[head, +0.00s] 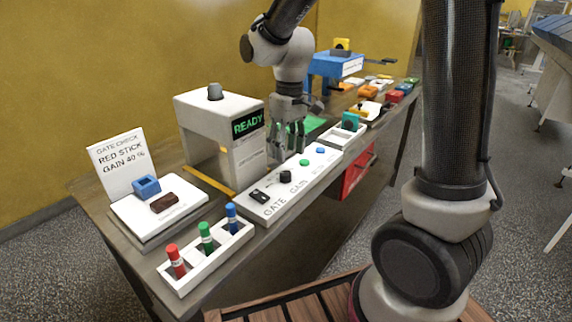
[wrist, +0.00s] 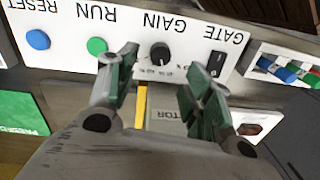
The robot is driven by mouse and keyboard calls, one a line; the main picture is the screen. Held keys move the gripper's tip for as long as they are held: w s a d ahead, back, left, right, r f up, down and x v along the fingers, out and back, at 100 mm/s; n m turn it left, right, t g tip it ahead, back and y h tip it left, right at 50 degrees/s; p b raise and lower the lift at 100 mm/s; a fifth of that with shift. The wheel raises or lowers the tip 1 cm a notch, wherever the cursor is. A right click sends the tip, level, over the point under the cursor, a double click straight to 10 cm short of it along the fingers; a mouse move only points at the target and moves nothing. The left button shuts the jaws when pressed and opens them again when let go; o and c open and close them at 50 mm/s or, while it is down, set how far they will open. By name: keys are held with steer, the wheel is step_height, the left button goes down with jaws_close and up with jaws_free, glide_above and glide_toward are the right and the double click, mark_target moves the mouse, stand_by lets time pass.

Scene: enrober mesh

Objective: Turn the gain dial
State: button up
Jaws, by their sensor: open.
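The gain dial (head: 285,177) is a black knob on a white sloped control panel (head: 268,209), beside the label GAIN. In the wrist view the dial (wrist: 160,52) has small scale marks around it; its exact setting is too small to read. My gripper (head: 288,152) is open and empty above the panel's far part, in front of the white machine. In the wrist view my gripper's two green-padded fingers (wrist: 165,72) are spread, and the dial shows beyond and between their tips, apart from them. A sign (head: 118,163) reads GATE CHECK, RED STICK, GAIN 40 %.
The panel also carries a black gate switch (head: 259,196), a green run button (head: 304,162) and a blue reset button (head: 320,150). The white machine (head: 205,108) shows READY. A tray (head: 180,289) with red, green and blue sticks stands at the near end.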

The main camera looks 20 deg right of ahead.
mark_target(287, 172)
step_height(287, 172, up, 5)
steer(key=shift+d+r, duration=0.1)
steer(key=shift+d, duration=0.05)
stand_by(0.4)
steer(key=s+d+r+m+t, duration=0.2)
steer(key=s+d, duration=0.5)
steer(key=s, duration=0.2)
steer(key=s+d+r+m+t, duration=0.2)
steer(key=s+d+r+m, duration=0.1)
steer(key=s+d, duration=0.4)
steer(key=shift+s+r+t+h, duration=0.3)
steer(key=shift+s+r, duration=0.05)
steer(key=shift+s, duration=1.4)
jaws_close()
